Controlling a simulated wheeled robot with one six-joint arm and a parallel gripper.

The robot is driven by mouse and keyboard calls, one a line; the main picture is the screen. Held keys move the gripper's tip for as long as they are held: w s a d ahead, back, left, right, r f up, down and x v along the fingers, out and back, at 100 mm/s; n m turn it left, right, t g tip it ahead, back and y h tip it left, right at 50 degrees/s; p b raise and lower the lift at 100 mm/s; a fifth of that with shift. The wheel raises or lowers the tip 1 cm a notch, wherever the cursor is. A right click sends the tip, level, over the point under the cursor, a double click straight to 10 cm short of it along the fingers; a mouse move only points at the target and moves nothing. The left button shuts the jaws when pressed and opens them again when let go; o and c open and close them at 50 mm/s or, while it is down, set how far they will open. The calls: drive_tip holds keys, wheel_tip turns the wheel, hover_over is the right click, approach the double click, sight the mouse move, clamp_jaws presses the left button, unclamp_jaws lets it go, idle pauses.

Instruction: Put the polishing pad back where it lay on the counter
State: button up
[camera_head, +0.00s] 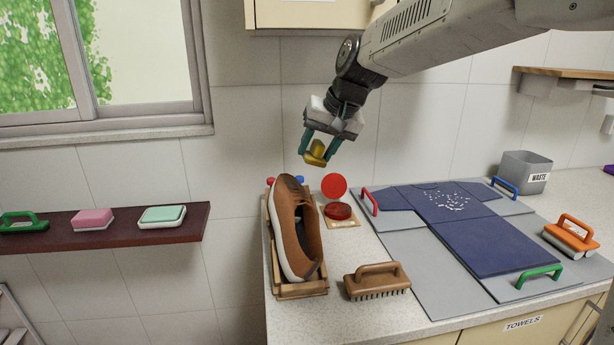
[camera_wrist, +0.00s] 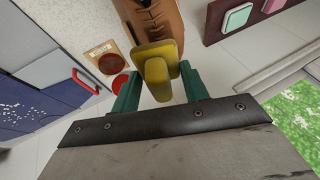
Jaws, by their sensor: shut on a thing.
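The polishing pad (camera_head: 316,152) is yellow with a raised handle. My gripper (camera_head: 320,148) is shut on it and holds it in the air above the shoe and the counter. In the wrist view the pad (camera_wrist: 155,60) sits between the green fingers of my gripper (camera_wrist: 156,88). The counter (camera_head: 352,253) is pale and speckled. A brown shoe (camera_head: 284,228) stands tilted in a wooden holder (camera_head: 302,290) at the counter's left end, below the pad. The spot where the pad lay is not clearly marked out.
A brown brush (camera_head: 376,281) stands right of the shoe. A red round tin (camera_head: 338,211) lies on a small card behind it. A grey board with blue cloth (camera_head: 480,240), an orange-handled brush (camera_head: 570,234) and a waste bin (camera_head: 523,172) fill the right. A shelf (camera_head: 120,232) hangs left.

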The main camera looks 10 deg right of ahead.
drive_tip(key=d+f+h, duration=0.3)
drive_tip(key=d+f, duration=0.7)
drive_tip(key=f, duration=0.5)
approach(353, 245)
drive_tip(key=shift+n+h, duration=0.3)
drive_tip(key=shift+h, duration=0.1)
drive_tip(key=x, duration=0.6)
drive_tip(key=shift+a, duration=0.35)
drive_tip(key=o, duration=0.9)
drive_tip(key=shift+f, duration=0.1)
